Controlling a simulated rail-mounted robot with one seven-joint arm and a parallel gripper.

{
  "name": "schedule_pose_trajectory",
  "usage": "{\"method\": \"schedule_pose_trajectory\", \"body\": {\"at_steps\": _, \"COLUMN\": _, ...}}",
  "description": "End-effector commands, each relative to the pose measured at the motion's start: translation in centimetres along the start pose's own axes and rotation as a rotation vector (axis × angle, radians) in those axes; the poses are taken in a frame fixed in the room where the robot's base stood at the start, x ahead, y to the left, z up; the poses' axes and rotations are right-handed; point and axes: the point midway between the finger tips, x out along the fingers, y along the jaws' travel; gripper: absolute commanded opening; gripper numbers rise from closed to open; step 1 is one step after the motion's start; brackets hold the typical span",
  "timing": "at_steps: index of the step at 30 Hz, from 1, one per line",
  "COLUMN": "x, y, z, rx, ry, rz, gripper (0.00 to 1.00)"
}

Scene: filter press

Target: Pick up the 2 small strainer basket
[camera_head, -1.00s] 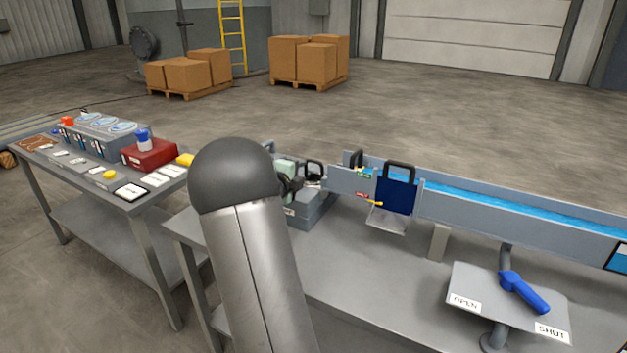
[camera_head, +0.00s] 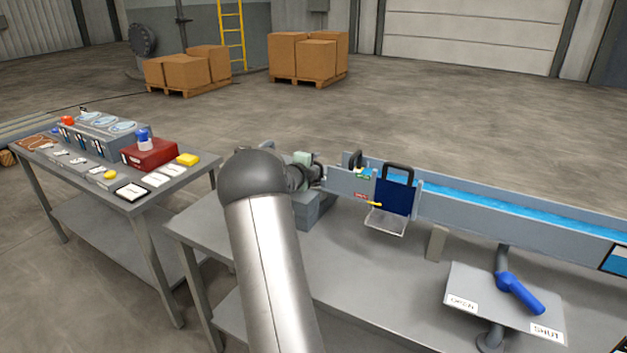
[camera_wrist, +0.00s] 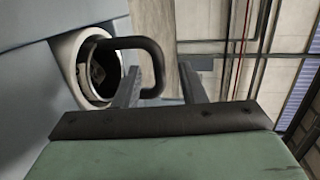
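In the wrist view a round white-rimmed opening (camera_wrist: 64,50) with a dark inside shows at upper left. A thick dark loop handle (camera_wrist: 140,44) juts from it; this looks like a strainer basket's handle, but the basket body is mostly hidden. My gripper (camera_wrist: 160,85) is open, its two fingers apart. The handle's outer bend lies between the fingers in the picture, near the left one; I cannot tell whether they touch. In the head view my gripper (camera_head: 318,174) is at the left end of the channel, largely hidden behind my arm.
A grey channel (camera_head: 540,215) with blue water runs right. A dark blue handled plate (camera_head: 394,196) stands at its front. A blue lever (camera_head: 520,292) sits on an OPEN/SHUT panel. A side table at left bears a red block (camera_head: 150,153) and yellow pieces (camera_head: 187,159).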

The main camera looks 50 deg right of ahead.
Motion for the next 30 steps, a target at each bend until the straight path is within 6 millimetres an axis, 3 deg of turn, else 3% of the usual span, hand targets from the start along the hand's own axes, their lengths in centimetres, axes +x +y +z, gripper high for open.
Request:
{"method": "schedule_pose_trajectory", "body": {"at_steps": 1, "x": 0.0, "y": 0.0, "z": 0.0, "rx": 0.000, "ry": 0.000, "rz": 0.000, "gripper": 0.37}}
{"method": "schedule_pose_trajectory", "body": {"at_steps": 5, "x": 0.0, "y": 0.0, "z": 0.0, "rx": 0.000, "ry": 0.000, "rz": 0.000, "gripper": 0.01}}
{"method": "schedule_pose_trajectory", "body": {"at_steps": 17, "x": -0.2, "y": -0.7, "z": 0.1, "rx": 0.000, "ry": 0.000, "rz": -0.003, "gripper": 0.00}}
{"method": "schedule_pose_trajectory", "body": {"at_steps": 30, "x": -1.7, "y": -8.6, "z": 0.4, "rx": 0.002, "ry": -0.001, "rz": -0.003, "gripper": 0.00}}
